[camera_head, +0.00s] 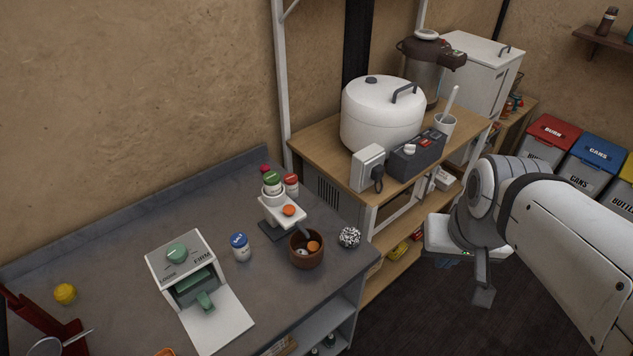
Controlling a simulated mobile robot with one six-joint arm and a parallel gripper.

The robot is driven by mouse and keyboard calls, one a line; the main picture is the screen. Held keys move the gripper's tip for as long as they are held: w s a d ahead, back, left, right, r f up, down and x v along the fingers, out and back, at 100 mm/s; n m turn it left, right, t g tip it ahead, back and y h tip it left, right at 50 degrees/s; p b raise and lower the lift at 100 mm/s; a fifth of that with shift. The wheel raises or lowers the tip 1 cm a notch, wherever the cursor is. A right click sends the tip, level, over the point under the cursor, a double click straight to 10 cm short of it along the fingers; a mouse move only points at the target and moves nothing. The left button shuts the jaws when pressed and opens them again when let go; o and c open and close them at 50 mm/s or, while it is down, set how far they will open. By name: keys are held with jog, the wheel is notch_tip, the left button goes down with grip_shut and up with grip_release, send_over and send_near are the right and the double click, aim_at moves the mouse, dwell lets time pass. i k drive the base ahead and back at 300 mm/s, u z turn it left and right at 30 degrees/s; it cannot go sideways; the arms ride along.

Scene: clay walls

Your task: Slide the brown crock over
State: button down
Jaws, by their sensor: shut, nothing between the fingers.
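The brown crock (299,261) is a small round brown pot standing upright on the grey counter (120,237), near its right part. A few small items, one of them orange, show inside its mouth. A dark handle-like piece from the white scale-like stand behind it reaches to its rim; I cannot tell if they touch. My gripper (483,294) is shut and empty, pointing down over the floor to the right of the counter, well apart from the crock.
A white stand (281,213) with several small jars is just behind the crock. A speckled black-and-white ball (349,237) sits close on its right, near the counter edge. A blue-lidded jar (240,248) and a white box marked FIRM (181,255) are left. A wooden shelf (318,148) stands behind.

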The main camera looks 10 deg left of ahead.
aim_at(298, 240)
jog(key=z, duration=0.1)
jog(key=k, duration=1.05)
jog(key=u, duration=0.55)
jog(key=i, duration=1)
